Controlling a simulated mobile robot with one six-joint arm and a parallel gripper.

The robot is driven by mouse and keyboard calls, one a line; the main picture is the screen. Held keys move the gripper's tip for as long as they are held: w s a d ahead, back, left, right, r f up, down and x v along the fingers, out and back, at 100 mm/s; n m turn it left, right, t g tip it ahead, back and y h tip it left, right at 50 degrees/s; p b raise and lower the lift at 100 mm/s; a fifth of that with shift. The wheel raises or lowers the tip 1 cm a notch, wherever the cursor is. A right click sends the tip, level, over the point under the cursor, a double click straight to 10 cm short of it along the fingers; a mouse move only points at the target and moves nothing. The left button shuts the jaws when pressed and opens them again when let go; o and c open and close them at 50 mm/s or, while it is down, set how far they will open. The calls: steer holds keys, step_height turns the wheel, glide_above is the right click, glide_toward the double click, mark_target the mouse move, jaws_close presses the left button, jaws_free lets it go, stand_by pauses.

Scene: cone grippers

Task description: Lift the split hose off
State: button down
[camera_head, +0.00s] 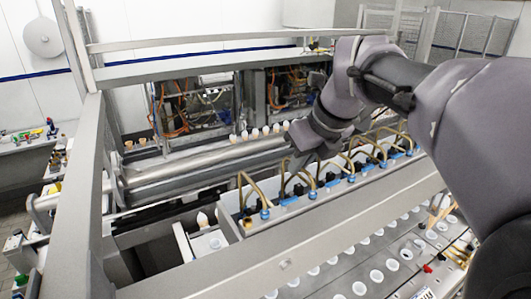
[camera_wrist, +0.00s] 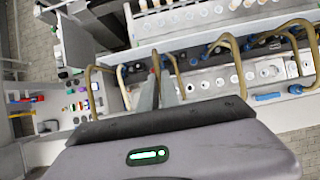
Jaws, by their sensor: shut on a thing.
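A row of tan, arched hoses (camera_head: 252,183) stands on blue fittings (camera_head: 265,213) along the machine's trough in the head view. My gripper (camera_head: 297,164) reaches down to this row from the right. In the wrist view its two fingers (camera_wrist: 157,82) point away from me and are shut on a tan hose (camera_wrist: 156,62), of which a short piece shows between and beyond the tips. The fingers hide the rest of it. I cannot make out a split, nor whether its lower end is still on a fitting. Neighbouring hoses (camera_wrist: 232,52) arch close on both sides.
A metal frame rail (camera_head: 96,180) rises at the left and a crossbar (camera_head: 200,65) spans the back. A panel with white cups (camera_head: 376,275) lies at the front right. Steel rollers (camera_head: 205,165) lie behind the hoses. A side table (camera_head: 22,160) stands at the far left.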

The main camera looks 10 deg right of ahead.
steer(key=shift+r+p, duration=2.05)
steer(key=shift+r, duration=0.45)
